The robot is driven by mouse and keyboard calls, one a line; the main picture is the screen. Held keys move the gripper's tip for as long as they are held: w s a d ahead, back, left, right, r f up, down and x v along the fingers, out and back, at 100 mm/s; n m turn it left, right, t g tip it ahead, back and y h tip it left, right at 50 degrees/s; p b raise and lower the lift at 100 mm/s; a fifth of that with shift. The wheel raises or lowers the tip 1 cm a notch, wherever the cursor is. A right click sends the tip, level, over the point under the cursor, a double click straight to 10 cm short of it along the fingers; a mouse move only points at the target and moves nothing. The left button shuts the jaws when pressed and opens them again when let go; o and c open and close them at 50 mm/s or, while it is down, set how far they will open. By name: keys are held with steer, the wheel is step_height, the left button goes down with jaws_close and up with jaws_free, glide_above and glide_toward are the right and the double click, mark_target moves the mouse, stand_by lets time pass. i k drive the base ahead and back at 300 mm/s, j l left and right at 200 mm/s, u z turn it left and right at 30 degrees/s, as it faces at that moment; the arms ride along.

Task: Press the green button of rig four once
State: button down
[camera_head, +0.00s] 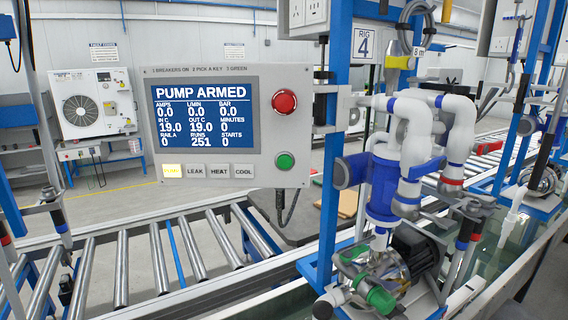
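The control panel (227,148) of rig four hangs at the centre left, facing me. Its green button (285,161) is a round button at the lower right of the panel, below a larger red button (284,102). The screen (203,118) reads PUMP ARMED, with AMPS, L/MIN and BAR at 0.0, RUNS 251 and STARTS 0. In the row of keys below it, the leftmost key (172,171) is lit yellow. The LEAK, HEAT and COOL keys are pale. A sign (364,43) on the blue post reads RIG 4. My gripper is not in view.
A blue post (329,200) stands just right of the panel. White pipes with a blue filter housing (382,186) and a pump (412,252) fill the right side. A roller conveyor (122,270) runs below the panel. The space in front of the panel looks clear.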

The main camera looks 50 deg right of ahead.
mark_target(284, 161)
steer(key=z, duration=1.5)
steer(key=k+z, duration=0.15)
steer(key=k+l, duration=0.15)
steer(key=k, duration=0.15)
steer(key=k+l, duration=0.1)
steer(key=k, duration=0.15)
